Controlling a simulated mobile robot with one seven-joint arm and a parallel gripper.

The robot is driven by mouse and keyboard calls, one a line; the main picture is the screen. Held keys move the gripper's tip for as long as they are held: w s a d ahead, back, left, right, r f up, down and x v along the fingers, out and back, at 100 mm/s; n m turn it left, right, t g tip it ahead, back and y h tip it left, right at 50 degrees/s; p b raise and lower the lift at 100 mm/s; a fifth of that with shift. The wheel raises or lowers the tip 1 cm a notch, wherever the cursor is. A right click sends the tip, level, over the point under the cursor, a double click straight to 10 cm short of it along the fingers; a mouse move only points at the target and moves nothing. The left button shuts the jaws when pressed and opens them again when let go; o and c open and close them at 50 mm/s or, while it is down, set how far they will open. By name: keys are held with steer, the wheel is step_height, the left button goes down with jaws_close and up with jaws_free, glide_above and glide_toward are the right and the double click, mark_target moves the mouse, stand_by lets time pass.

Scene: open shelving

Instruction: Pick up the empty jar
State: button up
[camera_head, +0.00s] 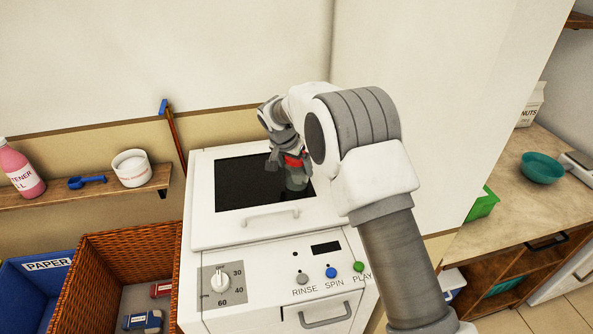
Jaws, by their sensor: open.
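A clear jar with a red lid (297,178) stands on the dark window of a white washing machine (217,234). The jar looks empty, though it is small and partly covered by my arm. My gripper (279,163) is at the jar's upper left, pointing down, with its fingers close to the red lid. The gripper is open. Whether a finger touches the jar is hard to tell. My arm comes up from the lower right and hides the area right of the jar.
A wall shelf (90,191) at left holds a pink bottle (20,172), a blue scoop (86,182) and a white tub (132,168). A wicker basket (130,245) and a blue paper bin (40,290) stand below. A counter with a teal bowl (541,168) is at right.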

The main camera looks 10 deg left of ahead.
steer(key=x, duration=0.3)
steer(key=shift+f, duration=0.25)
steer(key=c, duration=1.3)
steer(key=shift+o, duration=0.2)
steer(key=shift+r, duration=0.15)
steer(key=shift+r, duration=0.65)
step_height(320, 180, up, 3)
steer(key=shift+f, duration=0.1)
steer(key=s+d+r+b, duration=0.1)
steer(key=s+d+r, duration=0.5)
steer(key=s+d, duration=0.2)
steer(key=shift+s+d+r, duration=0.15)
steer(key=shift+d+r, duration=0.05)
steer(key=shift+r, duration=0.15)
